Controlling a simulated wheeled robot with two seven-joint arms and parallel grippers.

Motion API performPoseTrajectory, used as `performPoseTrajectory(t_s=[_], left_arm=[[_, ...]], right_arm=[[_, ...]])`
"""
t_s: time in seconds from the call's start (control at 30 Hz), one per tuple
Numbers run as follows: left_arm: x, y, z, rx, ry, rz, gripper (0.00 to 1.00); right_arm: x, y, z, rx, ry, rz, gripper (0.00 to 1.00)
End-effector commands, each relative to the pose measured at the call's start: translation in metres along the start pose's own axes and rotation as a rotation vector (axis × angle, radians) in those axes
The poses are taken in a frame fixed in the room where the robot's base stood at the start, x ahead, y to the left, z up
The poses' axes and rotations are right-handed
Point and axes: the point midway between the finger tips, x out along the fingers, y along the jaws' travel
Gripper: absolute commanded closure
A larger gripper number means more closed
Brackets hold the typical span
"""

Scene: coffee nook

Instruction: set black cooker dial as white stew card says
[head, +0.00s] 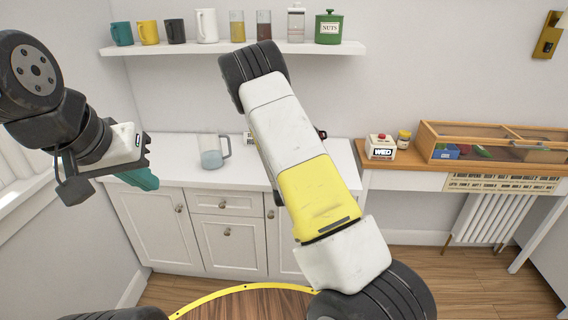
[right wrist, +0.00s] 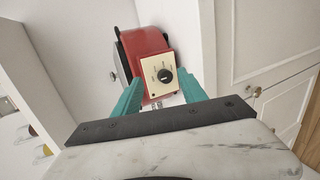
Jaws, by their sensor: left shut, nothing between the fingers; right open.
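The red cooker (right wrist: 143,48) shows in the right wrist view, with a cream panel (right wrist: 151,68) facing me. The black dial (right wrist: 165,76) sits on that panel; its marks are too small to read. In the head view my right arm hides most of the cooker. My left gripper (head: 146,180) is shut and empty at the left.
A glass jug (head: 213,150) stands on the white counter (head: 170,150). A shelf (head: 235,48) with mugs and jars is above. On the right, a wooden table (head: 405,178) holds a white WED box (head: 381,147) and a glass-topped case (head: 490,140).

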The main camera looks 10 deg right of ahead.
Motion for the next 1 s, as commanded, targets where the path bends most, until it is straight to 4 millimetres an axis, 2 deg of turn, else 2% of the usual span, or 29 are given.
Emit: performPoseTrajectory(t_s=[0.03,0.2,0.4,0.57,1.0], left_arm=[[0.000,0.000,0.000,0.000,0.000,0.000,1.00],[0.000,0.000,0.000,0.000,0.000,0.000,1.00],[0.000,0.000,0.000,0.000,0.000,0.000,1.00],[0.000,0.000,0.000,0.000,0.000,0.000,1.00],[0.000,0.000,0.000,0.000,0.000,0.000,1.00]], right_arm=[[0.006,-0.014,0.000,-0.125,-0.004,0.050,0.51],[0.013,-0.031,-0.004,-0.473,-0.013,0.237,0.51],[0.010,-0.040,-0.013,-0.702,-0.010,0.374,0.51],[0.015,-0.038,-0.016,-0.747,-0.011,0.406,0.51],[0.073,-0.015,-0.024,-0.743,-0.011,0.404,0.51]])
